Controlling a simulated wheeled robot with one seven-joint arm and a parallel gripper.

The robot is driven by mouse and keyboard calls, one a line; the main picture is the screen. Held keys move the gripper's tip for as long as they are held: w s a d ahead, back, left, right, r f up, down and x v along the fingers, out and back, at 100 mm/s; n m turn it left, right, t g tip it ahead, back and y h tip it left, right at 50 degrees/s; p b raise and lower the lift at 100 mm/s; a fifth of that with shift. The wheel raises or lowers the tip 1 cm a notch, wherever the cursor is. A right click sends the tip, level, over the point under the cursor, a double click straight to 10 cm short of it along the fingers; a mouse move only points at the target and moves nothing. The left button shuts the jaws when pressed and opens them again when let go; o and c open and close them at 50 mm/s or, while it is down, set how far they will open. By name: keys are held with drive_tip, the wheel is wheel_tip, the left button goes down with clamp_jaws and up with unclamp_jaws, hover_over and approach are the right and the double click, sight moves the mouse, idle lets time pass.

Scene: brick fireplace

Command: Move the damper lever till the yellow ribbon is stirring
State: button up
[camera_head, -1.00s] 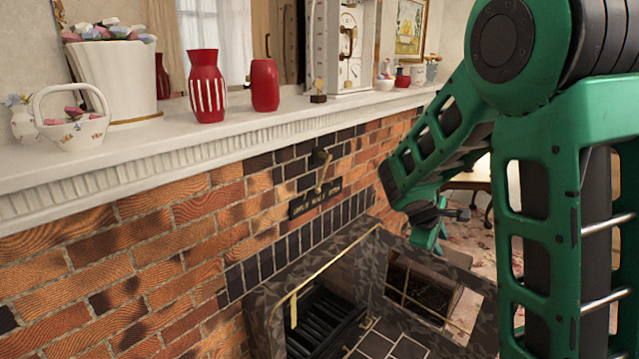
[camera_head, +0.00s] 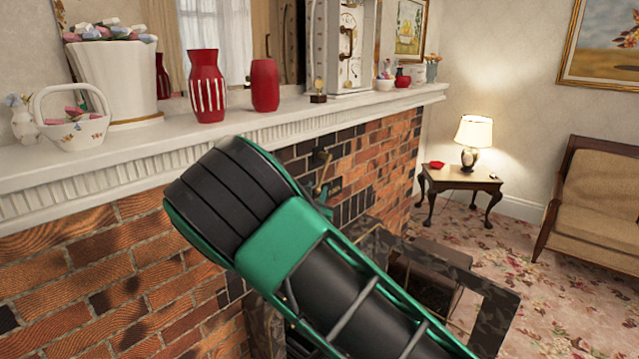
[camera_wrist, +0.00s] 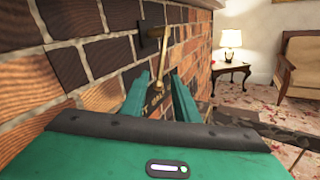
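The brass damper lever (camera_head: 321,178) hangs from a dark mount on the brick wall below the mantel, partly behind my arm. In the wrist view the lever (camera_wrist: 165,50) slants down from its mount, and its lower end appears in the gap between my fingers. My gripper (camera_wrist: 160,78) is open; its two green fingers point at the wall, and I cannot tell whether either touches the lever. A lettered plate (camera_wrist: 153,99) shows partly between the fingers. The yellow ribbon is hidden in both current views.
The white mantel (camera_head: 230,138) overhangs the wall and carries red vases (camera_head: 207,86), a basket (camera_head: 72,128) and a clock (camera_head: 347,45). A dark frame (camera_head: 497,315) stands before the hearth. A side table (camera_head: 460,182) and couch (camera_head: 597,215) are farther right, with open carpet.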

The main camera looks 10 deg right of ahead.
sight(321, 180)
drive_tip(key=x, duration=0.9)
drive_tip(key=shift+w+d, duration=0.15)
drive_tip(key=shift+w, duration=0.05)
clamp_jaws()
drive_tip(key=shift+a, duration=0.3)
drive_tip(key=shift+f, duration=0.1)
